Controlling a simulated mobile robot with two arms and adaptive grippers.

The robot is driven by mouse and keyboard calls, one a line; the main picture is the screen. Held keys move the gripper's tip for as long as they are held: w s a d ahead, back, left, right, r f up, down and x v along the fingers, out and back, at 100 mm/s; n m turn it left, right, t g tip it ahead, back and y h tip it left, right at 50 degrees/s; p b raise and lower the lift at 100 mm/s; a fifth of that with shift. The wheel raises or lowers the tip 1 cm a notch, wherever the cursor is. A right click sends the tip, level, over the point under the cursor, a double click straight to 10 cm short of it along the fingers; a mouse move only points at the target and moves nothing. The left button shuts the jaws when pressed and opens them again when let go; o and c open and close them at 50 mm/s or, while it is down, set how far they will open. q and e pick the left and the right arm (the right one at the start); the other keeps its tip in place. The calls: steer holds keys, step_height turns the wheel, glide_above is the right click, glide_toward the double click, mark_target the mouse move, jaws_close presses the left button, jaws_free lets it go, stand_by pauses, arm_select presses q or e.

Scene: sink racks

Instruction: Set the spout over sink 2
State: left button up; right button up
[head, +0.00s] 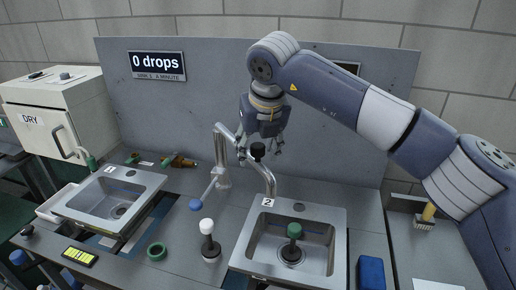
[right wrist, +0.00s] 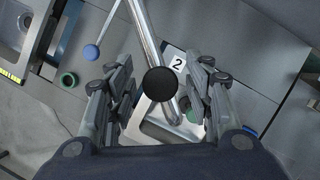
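The metal spout (head: 221,150) rises from the counter behind the sinks and bends to the right, with a black knob (head: 258,149) on its arm. Its down-turned end (head: 270,184) is near the back-left corner of sink 2 (head: 338,243), by the "2" label (head: 267,202). I cannot tell whether the end is over the basin. My right gripper (head: 262,148) is above the spout. In the right wrist view, its fingers stand apart on either side of the black knob (right wrist: 161,84), with gaps visible. My left gripper is not in view.
Sink 1 (head: 72,204) is at the left. A green-topped plunger (head: 294,232) stands in sink 2. A white-topped plunger (head: 207,227), green ring (head: 157,251) and blue-ended lever (head: 196,204) are between the sinks. A blue block (head: 371,272) lies right of sink 2. The back panel (head: 205,115) stands behind.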

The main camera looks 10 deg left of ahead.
steer(key=shift+r, duration=0.15)
steer(key=v, duration=1.1)
steer(key=shift+s+r, duration=0.25)
steer(key=shift+r, duration=0.05)
steer(key=shift+d, duration=0.1)
